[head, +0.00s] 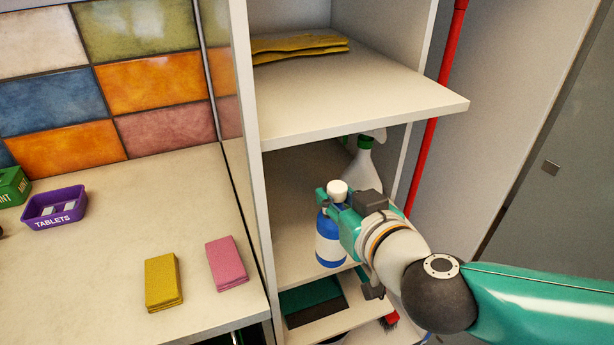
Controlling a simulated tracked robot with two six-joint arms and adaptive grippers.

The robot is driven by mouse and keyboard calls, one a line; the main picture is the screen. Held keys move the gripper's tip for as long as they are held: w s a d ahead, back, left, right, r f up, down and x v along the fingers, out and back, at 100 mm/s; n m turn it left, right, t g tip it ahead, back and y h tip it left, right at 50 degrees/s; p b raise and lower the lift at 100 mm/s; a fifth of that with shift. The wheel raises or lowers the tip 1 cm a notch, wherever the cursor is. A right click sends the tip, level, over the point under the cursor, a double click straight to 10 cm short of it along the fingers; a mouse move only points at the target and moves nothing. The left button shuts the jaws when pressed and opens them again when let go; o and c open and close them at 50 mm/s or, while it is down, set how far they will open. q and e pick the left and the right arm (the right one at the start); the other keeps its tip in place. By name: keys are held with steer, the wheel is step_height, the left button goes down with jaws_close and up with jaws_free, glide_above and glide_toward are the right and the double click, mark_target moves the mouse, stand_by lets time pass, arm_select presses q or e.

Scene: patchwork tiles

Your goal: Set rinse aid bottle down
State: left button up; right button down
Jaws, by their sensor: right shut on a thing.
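The rinse aid bottle (329,244) is blue with a white label and a white cap. It is upright at the front of the cabinet's middle shelf (289,215). My right gripper (334,205) is shut on its upper part, coming in from the right. Whether the bottle's base touches the shelf or hangs just above it, I cannot tell. My left gripper is not in view.
A white spray bottle (361,165) with a green collar stands behind my right gripper. The upper shelf (370,95) with folded yellow cloths (298,47) overhangs. A red pole (428,150) stands right.

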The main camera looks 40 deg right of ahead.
steer(key=shift+w+d+r+p, duration=0.1)
steer(key=shift+w+d+p, duration=0.25)
steer(key=shift+w, duration=0.4)
steer(key=w+d+b, duration=0.2)
steer(key=w+b, duration=0.2)
steer(key=w, duration=0.7)
arm_select(q)
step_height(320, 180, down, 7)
steer(key=b, duration=0.4)
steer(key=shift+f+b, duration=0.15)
steer(key=shift+b, duration=0.25)
arm_select(e)
step_height(320, 180, down, 7)
steer(key=shift+d, duration=0.2)
steer(key=shift+f, duration=0.35)
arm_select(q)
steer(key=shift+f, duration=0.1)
arm_select(e)
steer(key=c, duration=0.9)
jaws_free()
steer(key=shift+c, duration=0.2)
steer(key=shift+r, duration=0.1)
